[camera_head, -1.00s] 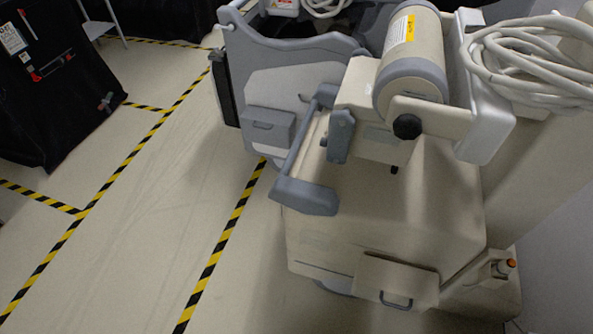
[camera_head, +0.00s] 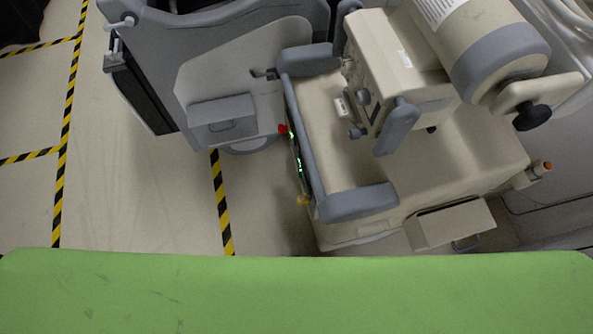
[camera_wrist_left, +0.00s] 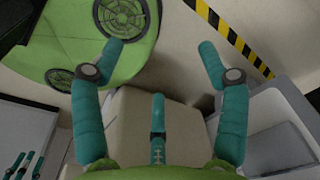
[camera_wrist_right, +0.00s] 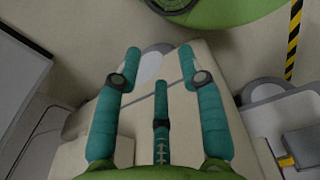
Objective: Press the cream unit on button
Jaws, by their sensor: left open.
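The cream unit (camera_head: 465,165) stands at the right in the head view, with a grey handle frame on its left side. A narrow dark panel (camera_head: 299,162) with small green lights shows along its left edge, partly behind the handle. A red knob (camera_head: 283,129) is at the panel's upper end and an orange one (camera_head: 302,200) at its lower end. Which is the on button I cannot tell. My left gripper (camera_wrist_left: 160,60) is open and empty over a pale cream surface. My right gripper (camera_wrist_right: 160,58) is also open and empty above a pale surface. Neither shows in the head view.
A grey unit (camera_head: 160,60) stands just left of the cream one. A cream drawer box (camera_head: 450,225) sticks out at the cream unit's front. Open floor (camera_head: 130,200) with black-yellow tape (camera_head: 220,205) lies at the left. My green body fills the bottom.

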